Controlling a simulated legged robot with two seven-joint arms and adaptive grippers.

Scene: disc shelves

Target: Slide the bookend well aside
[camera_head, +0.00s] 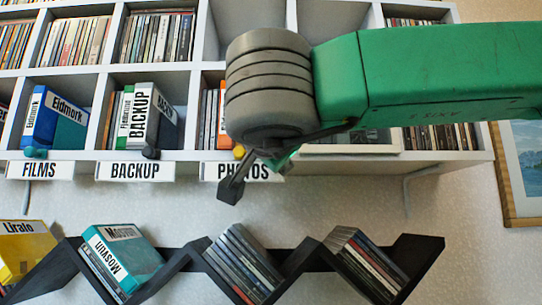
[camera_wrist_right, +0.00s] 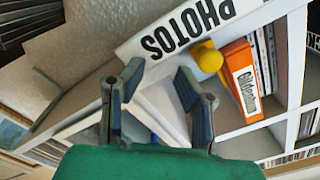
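The bookend seems to be the piece with the yellow knob (camera_wrist_right: 208,58), which sticks out at the front of the PHOTOS compartment. The knob also shows in the head view (camera_head: 239,152), just left of my right arm; the rest of the piece is hidden. An orange and white case (camera_wrist_right: 243,82) leans beside it. My right gripper (camera_wrist_right: 158,78) is open, with nothing held between its fingers. It is in front of the shelf's lower edge, near the PHOTOS label (camera_head: 242,171), with the knob outside its fingers and apart from them. My left gripper is not in view.
A black zigzag rack (camera_head: 418,262) with slanted cases is below. A pale flat object (camera_head: 345,148) lies in the compartment right of PHOTOS. A framed picture (camera_head: 528,170) hangs at right.

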